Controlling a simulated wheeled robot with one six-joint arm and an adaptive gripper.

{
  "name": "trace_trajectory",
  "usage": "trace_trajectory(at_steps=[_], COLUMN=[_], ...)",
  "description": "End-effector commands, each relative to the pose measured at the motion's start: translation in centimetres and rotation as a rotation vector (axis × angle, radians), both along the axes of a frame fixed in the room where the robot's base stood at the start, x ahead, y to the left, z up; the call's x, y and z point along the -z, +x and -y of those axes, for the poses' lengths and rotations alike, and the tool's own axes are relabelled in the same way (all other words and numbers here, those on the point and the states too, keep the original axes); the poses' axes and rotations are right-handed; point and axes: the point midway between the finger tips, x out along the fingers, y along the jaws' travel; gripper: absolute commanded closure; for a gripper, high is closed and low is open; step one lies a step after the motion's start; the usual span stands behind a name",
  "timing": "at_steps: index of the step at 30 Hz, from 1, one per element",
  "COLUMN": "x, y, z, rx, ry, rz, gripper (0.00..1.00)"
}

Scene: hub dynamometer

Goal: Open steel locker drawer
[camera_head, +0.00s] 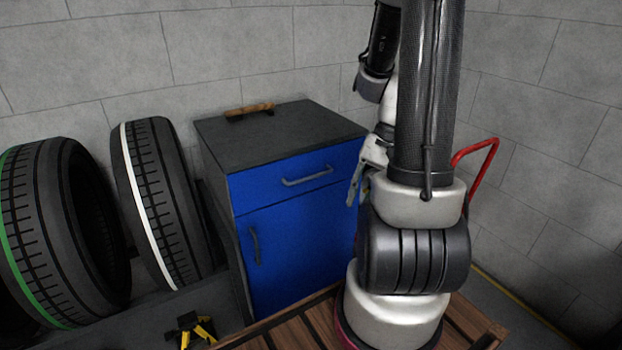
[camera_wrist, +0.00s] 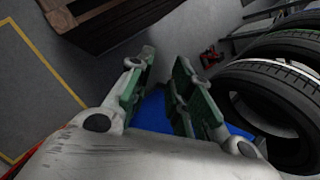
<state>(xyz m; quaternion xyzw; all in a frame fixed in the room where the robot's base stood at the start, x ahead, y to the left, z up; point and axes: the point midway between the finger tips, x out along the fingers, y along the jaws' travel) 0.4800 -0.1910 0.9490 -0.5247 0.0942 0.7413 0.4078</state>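The steel locker (camera_head: 225,185) stands against the wall, with a dark grey top and body. Its blue drawer (camera_head: 255,185) is at the top of the front and looks shut, with a grey bar handle (camera_head: 307,176). My gripper (camera_head: 353,192) is in front of the locker's right side, to the right of the handle and apart from it; my arm partly hides it. In the wrist view my gripper (camera_wrist: 165,62) is open, with green-padded fingers apart and nothing held. A blue patch of the locker (camera_wrist: 154,112) shows between and behind the fingers.
Below the drawer is a blue door (camera_head: 300,250) with an upright handle. A wooden-handled tool (camera_head: 249,109) lies on the locker top. Tyres (camera_head: 150,195) stand to the left. A slatted wooden surface (camera_head: 290,330) is in front. A red bar (camera_head: 480,152) stands at right.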

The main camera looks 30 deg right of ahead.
Motion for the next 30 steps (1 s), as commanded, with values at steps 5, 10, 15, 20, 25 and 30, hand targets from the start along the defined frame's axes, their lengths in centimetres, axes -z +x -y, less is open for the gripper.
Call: trace_trajectory(at_steps=[5, 10, 15, 20, 25, 30], x=[5.3, 9.9, 13.8, 16.0, 14.1, 13.4], y=[2.9, 7.5, 13.0, 19.3, 24.6, 25.3], z=[-1.0, -0.9, 1.1, 4.5, 9.0, 9.4], rx=[0.238, 0.475, 0.681, 0.809, 0.819, 0.746], ry=[0.278, 0.493, 0.600, 0.574, 0.435, 0.362], rz=[-0.013, 0.097, 0.298, 0.589, 0.914, 1.037], gripper=[0.79, 0.79, 0.79, 0.79, 0.79, 0.79])
